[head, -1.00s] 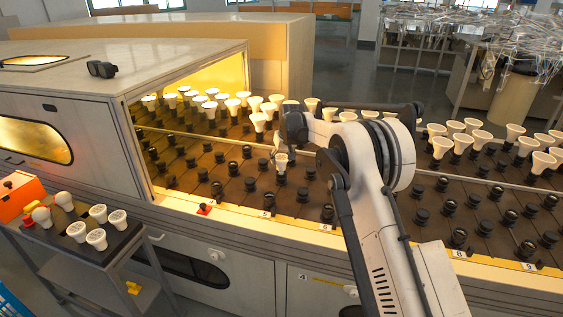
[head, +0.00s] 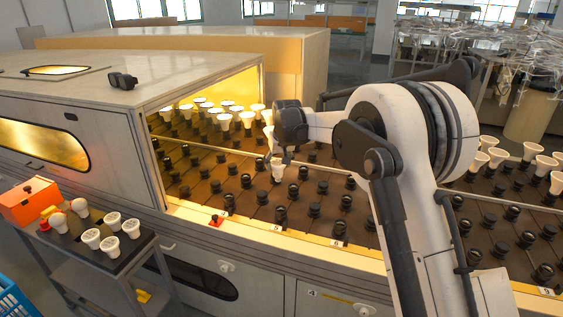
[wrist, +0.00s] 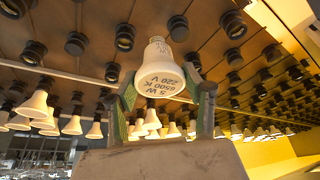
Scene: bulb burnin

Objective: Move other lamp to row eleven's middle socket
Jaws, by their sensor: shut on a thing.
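A white lamp (wrist: 160,65) with "6500 K 220 V" printed on its face is held between the two green-edged fingers of my gripper (wrist: 163,97) in the wrist view. In the head view the same lamp (head: 277,170) hangs below my gripper (head: 281,153), over the socket rows near the labels 5 and 6. It looks clear of the sockets, but the exact gap cannot be told. Many black sockets (head: 315,210) stand empty on the brown deck. I cannot make out a label for row eleven; the rightmost readable label is 9 (head: 545,291).
Lit lamps (head: 225,118) fill sockets inside the glowing chamber at the left. More lamps (head: 497,155) stand at the right behind my arm. A cart (head: 75,240) with several loose lamps and an orange box (head: 30,200) stands at front left. My arm hides the deck's middle.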

